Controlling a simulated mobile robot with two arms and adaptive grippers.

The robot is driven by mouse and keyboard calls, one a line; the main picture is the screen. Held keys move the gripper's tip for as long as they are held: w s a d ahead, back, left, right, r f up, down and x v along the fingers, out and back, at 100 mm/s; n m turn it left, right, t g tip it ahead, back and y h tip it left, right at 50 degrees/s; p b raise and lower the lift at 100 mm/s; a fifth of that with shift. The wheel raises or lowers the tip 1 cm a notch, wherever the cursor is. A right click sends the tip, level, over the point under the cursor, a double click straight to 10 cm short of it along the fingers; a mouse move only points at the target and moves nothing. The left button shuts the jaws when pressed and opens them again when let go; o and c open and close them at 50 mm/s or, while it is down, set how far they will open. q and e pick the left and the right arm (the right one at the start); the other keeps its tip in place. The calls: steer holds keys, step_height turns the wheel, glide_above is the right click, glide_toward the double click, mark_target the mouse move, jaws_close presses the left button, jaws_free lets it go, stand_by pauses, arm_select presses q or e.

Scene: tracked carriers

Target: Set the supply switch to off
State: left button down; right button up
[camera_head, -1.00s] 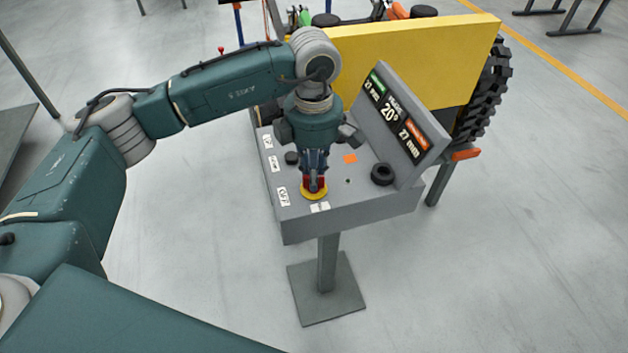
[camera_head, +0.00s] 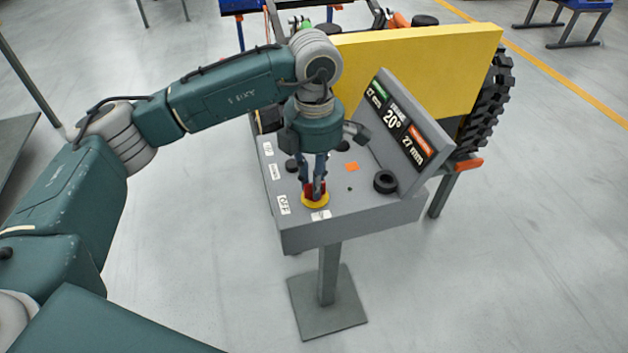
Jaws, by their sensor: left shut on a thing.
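The supply switch (camera_head: 315,200) is a red knob on a round yellow plate near the front edge of a grey console (camera_head: 350,229). A white label reading OFF (camera_head: 283,205) lies left of it, and another white label (camera_head: 320,215) lies just in front of it. My left gripper (camera_head: 316,189) points down from above and is shut on the red knob. The fingers hide part of the knob, so I cannot tell exactly which way it points. My right gripper is not in view.
A black ring-shaped knob (camera_head: 385,181), an orange patch (camera_head: 351,167) and a dark knob (camera_head: 291,165) are on the console. A tilted display (camera_head: 398,125) stands at its back right. Behind is a yellow machine (camera_head: 420,70) with a black track (camera_head: 487,105). Floor in front is clear.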

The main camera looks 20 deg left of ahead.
arm_select(q)
steer(key=c, duration=1.7)
jaws_free()
steer(key=shift+w+r, duration=0.1)
steer(key=shift+r, duration=0.05)
steer(key=shift+o, duration=0.2)
step_height(320, 180, up, 12)
